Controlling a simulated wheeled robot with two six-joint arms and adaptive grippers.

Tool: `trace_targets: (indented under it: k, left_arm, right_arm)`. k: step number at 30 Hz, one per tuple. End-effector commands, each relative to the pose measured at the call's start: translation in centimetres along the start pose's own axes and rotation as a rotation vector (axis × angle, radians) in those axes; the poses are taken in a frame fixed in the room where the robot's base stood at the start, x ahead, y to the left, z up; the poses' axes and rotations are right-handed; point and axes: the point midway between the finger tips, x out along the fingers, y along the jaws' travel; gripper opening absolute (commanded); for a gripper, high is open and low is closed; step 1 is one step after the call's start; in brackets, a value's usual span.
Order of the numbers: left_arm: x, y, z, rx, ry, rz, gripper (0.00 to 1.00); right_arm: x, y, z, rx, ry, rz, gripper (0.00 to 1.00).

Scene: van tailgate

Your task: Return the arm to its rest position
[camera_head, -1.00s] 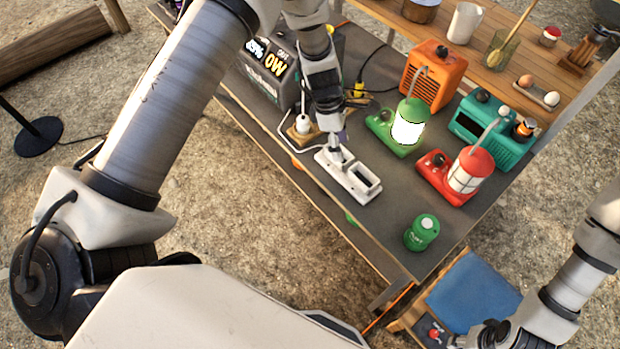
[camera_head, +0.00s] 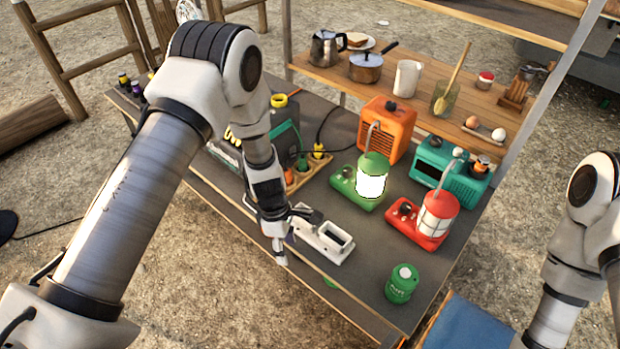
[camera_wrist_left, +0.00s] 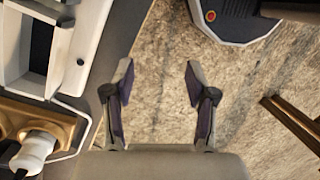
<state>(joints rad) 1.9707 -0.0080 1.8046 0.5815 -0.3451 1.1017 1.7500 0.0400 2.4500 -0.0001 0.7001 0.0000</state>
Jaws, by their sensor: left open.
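My left gripper (camera_head: 278,252) is at the front edge of the dark table, just left of a white two-slot holder (camera_head: 322,240). In the left wrist view the gripper (camera_wrist_left: 158,80) has its fingers apart with nothing between them, and bare ground shows behind them. The white holder (camera_wrist_left: 70,50) is at the upper left there, apart from the fingers. My left arm reaches in from the left. Part of my right arm shows at the right edge of the head view, and its gripper is outside the picture.
A lit green lantern (camera_head: 372,178), a red lantern (camera_head: 437,213), an orange heater (camera_head: 388,130), a teal radio (camera_head: 450,168) and a green canister (camera_head: 402,284) stand on the table. In the left wrist view a white plug (camera_wrist_left: 38,150) sits in a tan block. Open ground lies before the table.

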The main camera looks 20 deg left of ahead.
Motion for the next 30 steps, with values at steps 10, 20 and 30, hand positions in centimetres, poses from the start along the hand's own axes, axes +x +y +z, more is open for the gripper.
trace_targets:
  k: [10, 20, 30]
  left_arm:
    - [4.2, -6.5, -1.9, -0.013, 0.018, -0.151, 0.56]
    - [6.3, -23.1, -8.0, 1.302, 0.161, -0.133, 0.56]
    - [6.0, -20.4, -7.3, 1.620, 0.241, -0.023, 0.56]
  right_arm:
    - [0.0, 0.0, 0.0, 0.000, 0.000, 0.000, 0.40]
    - [0.0, 0.0, 0.0, 0.000, 0.000, 0.000, 0.40]
    - [0.0, 0.0, 0.0, 0.000, 0.000, 0.000, 0.40]
